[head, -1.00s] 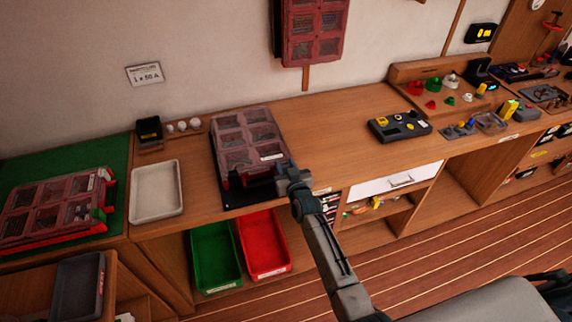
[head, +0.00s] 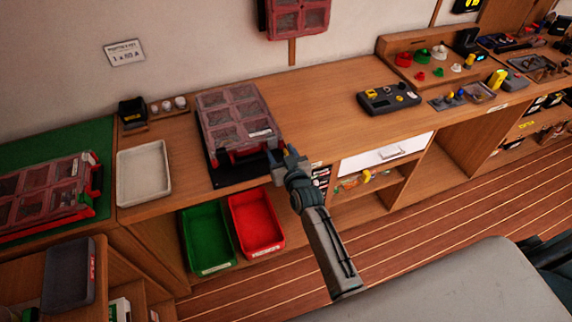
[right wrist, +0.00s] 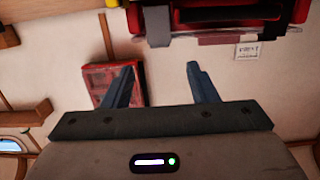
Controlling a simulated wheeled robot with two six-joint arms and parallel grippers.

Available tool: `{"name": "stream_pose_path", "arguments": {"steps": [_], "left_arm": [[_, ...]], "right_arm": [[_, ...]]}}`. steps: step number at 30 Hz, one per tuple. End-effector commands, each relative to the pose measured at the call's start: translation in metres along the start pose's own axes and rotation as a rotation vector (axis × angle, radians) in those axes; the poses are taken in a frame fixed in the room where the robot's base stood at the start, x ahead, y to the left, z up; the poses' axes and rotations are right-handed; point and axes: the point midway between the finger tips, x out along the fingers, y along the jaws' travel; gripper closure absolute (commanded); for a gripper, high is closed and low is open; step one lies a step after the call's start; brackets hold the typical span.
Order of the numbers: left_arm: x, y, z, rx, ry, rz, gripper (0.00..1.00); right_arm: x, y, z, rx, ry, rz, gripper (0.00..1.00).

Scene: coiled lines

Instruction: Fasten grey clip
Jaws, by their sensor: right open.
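A case with a clear reddish lid (head: 232,112) lies shut on a black mat (head: 218,172) at the bench's front edge. A red clip (head: 222,160) shows at the left of its front. My right gripper (head: 276,156) is at the front right corner of the case and covers part of it. In the right wrist view my right gripper (right wrist: 158,78) is open with nothing between its fingers. The case front (right wrist: 220,18) shows above them, with a grey clip (right wrist: 135,18) at its left, apart from the fingers. Whether this clip is fastened I cannot tell. My left gripper is not in view.
A white tray (head: 143,174) and a second red case (head: 45,198) are on the left. Green (head: 207,240) and red (head: 256,222) bins sit below the bench edge. A grey device (head: 389,98) stands farther right; the bench between is clear.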

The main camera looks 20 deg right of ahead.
Motion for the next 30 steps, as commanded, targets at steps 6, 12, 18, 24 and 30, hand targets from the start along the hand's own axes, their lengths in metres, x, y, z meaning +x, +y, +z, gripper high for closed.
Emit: {"name": "stream_pose_path", "arguments": {"steps": [6,12,18,24,30], "left_arm": [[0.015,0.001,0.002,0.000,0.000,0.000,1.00],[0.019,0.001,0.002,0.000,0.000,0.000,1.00],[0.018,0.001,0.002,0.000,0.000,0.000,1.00],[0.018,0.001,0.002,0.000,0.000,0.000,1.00],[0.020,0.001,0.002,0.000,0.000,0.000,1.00]], "right_arm": [[-0.033,0.000,0.003,0.000,0.000,0.000,0.47],[-0.045,0.000,0.001,0.000,-0.001,0.000,0.47],[-0.047,0.000,0.000,0.000,0.000,0.000,0.47],[-0.046,0.000,0.000,0.000,0.000,0.000,0.47],[-0.046,0.000,0.007,-0.001,-0.010,-0.001,0.47]]}}
